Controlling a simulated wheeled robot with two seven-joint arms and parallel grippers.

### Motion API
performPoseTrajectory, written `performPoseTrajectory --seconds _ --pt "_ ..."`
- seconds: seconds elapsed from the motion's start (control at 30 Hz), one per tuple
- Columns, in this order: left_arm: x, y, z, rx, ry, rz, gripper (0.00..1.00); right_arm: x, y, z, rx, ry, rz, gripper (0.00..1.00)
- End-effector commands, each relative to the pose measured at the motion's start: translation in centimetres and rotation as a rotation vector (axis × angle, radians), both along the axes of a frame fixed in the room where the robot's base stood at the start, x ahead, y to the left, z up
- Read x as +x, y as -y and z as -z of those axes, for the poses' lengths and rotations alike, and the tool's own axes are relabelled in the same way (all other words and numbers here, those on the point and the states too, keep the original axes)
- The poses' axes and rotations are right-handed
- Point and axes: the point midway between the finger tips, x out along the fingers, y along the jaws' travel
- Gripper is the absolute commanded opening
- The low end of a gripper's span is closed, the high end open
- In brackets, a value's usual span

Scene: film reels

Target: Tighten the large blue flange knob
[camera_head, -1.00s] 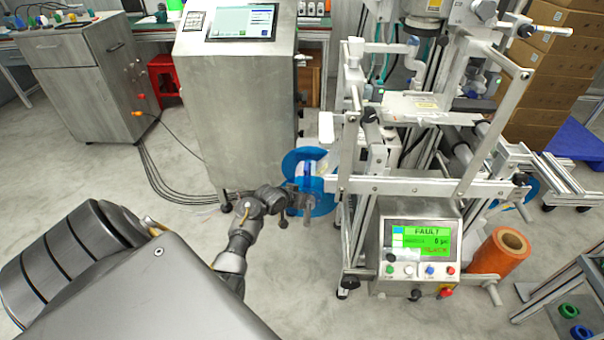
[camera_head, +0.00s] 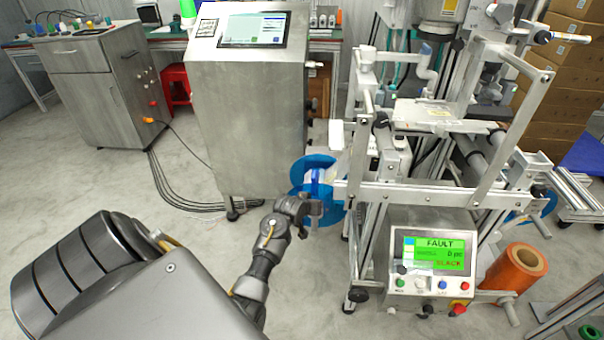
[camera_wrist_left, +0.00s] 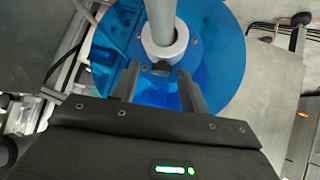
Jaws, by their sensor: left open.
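The blue flange (camera_head: 298,174) is a large disc low on the left side of the machine, partly hidden by my left gripper in the head view. In the left wrist view the blue flange (camera_wrist_left: 225,55) lies behind the fingers, with a grey shaft and collar (camera_wrist_left: 165,45) in front of its middle. My left gripper (camera_head: 314,208) is at the disc's lower front; its spread fingers (camera_wrist_left: 160,88) show just below the collar. Brighter blue shows between the fingers, but I cannot tell whether they touch the knob. My right gripper is not in view.
The metal machine frame (camera_head: 420,192) stands right of the flange, with a control panel (camera_head: 436,254) reading FAULT and SLACK. A steel cabinet (camera_head: 250,110) stands behind left. An orange roll (camera_head: 516,270) is at lower right. Cables lie on the floor; the left floor is open.

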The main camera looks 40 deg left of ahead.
Motion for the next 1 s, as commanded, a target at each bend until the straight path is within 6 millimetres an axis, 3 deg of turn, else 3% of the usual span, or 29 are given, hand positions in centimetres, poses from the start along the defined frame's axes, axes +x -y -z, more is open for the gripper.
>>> performPoseTrajectory --seconds 0.17,0.57,1.0 --pt "0.2 0.4 0.0 -0.013 -0.015 -0.109 0.45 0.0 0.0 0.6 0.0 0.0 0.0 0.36" --pt "0.6 0.9 -0.5 -0.042 -0.055 -0.38 0.45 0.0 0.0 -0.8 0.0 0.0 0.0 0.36" --pt "-4.7 4.9 -7.2 -0.045 -0.056 -0.395 0.45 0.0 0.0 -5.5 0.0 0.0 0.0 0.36"
